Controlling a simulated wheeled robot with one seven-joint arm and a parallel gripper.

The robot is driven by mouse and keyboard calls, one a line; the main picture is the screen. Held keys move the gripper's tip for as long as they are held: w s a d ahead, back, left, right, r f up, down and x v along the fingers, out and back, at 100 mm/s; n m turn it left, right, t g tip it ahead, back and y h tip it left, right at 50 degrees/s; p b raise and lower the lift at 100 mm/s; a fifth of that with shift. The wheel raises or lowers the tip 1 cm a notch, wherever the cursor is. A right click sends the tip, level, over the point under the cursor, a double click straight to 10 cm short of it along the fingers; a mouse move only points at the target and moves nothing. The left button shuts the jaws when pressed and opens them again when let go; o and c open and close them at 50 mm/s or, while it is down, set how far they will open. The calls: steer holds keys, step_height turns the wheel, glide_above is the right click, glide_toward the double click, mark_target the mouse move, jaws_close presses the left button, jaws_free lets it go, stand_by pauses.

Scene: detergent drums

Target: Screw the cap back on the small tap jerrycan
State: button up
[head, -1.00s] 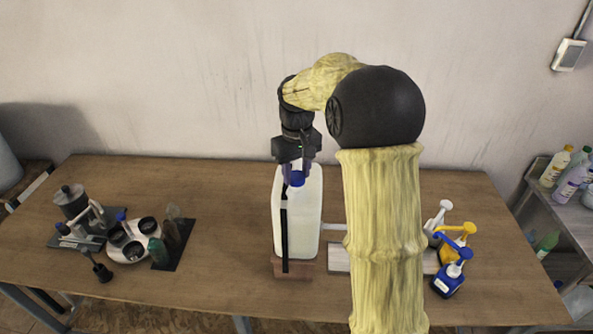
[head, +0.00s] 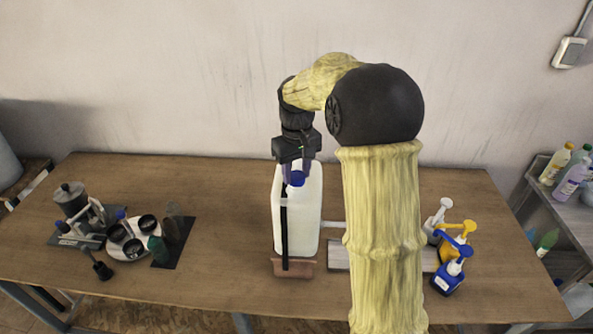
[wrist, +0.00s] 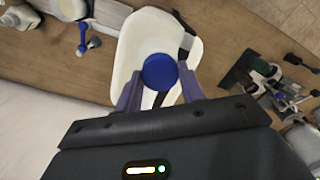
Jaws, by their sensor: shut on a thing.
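The small tap jerrycan (head: 305,218) is a white, upright container with a black strap down its front, on a brown block (head: 293,268) on the table. It also shows in the wrist view (wrist: 142,40). The blue cap (head: 296,179) is at the top of the jerrycan, and it also shows in the wrist view (wrist: 160,71). My gripper (head: 298,170) points down from above. In the wrist view my gripper (wrist: 158,88) has its two purple fingers on both sides of the cap, shut on it. The neck under the cap is hidden, so the thread cannot be seen.
Blue, yellow and white pump heads (head: 454,250) stand at the right, by a pale board (head: 405,258). At the left are a white tray of black cups (head: 126,247) and a dark grinder-like device (head: 72,201). Bare table lies between the tray and the jerrycan.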

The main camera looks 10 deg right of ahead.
steer(key=shift+f, duration=0.3)
stand_by(0.5)
steer(key=m+p, duration=0.1)
steer(key=m, duration=0.2)
steer(key=shift+s+f+m, duration=0.1)
steer(key=shift+m, duration=1.3)
steer(key=shift+p, duration=0.3)
steer(key=shift+m+p, duration=0.35)
steer(key=shift+m, duration=0.75)
steer(key=m+p, duration=0.1)
steer(key=m, duration=0.2)
steer(key=shift+m, duration=0.3)
